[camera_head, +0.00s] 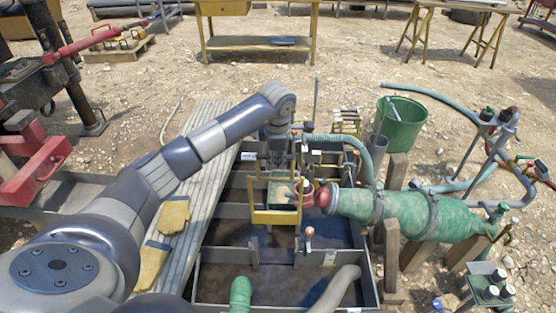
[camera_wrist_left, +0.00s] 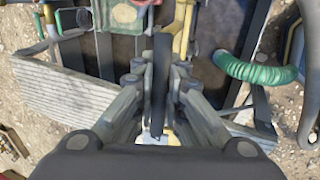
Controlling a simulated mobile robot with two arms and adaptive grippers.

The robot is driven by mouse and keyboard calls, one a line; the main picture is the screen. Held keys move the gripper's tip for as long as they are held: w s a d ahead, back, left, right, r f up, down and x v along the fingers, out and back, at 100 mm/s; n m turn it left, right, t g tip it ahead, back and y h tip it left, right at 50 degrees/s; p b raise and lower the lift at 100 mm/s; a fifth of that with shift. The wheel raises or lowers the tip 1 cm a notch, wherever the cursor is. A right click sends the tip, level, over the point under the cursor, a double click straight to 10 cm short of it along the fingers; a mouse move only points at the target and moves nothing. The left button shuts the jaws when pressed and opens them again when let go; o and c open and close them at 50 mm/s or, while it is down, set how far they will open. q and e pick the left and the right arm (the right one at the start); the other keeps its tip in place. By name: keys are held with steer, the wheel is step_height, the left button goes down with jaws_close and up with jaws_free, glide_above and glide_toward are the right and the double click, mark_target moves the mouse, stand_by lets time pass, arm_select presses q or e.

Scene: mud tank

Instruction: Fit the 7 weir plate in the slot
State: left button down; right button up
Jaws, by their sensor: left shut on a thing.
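My left gripper (camera_head: 277,150) is over the far part of the mud tank (camera_head: 373,272). In the left wrist view its two fingers (camera_wrist_left: 160,95) are shut on a thin dark plate (camera_wrist_left: 162,75), seen edge-on, which looks like the weir plate. Its number cannot be read. In the head view the arm and gripper mostly hide the plate. A white tag (camera_head: 249,155) shows beside the gripper. Cross walls (camera_head: 235,211) divide the tank into compartments. Which slot belongs to the plate, and whether the plate touches it, I cannot tell. My right gripper is not in view.
A yellow frame (camera_head: 276,218) stands in the tank just nearer than my gripper. A green cylinder (camera_head: 405,213) with a red end lies along the right side. Gloves (camera_head: 174,214) lie on ribbed boards (camera_head: 205,180) at left. A green bucket (camera_head: 399,123) stands at far right.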

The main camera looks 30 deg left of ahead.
arm_select(q)
steer(key=shift+f, duration=0.2)
steer(key=shift+f+b, duration=0.35)
steer(key=shift+b, duration=0.05)
step_height(320, 180, down, 9)
steer(key=b, duration=0.6)
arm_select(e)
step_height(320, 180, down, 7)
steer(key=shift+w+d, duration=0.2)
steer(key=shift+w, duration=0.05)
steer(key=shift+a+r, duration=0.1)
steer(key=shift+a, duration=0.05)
arm_select(q)
steer(key=shift+s+d, duration=0.25)
steer(key=shift+s, duration=0.15)
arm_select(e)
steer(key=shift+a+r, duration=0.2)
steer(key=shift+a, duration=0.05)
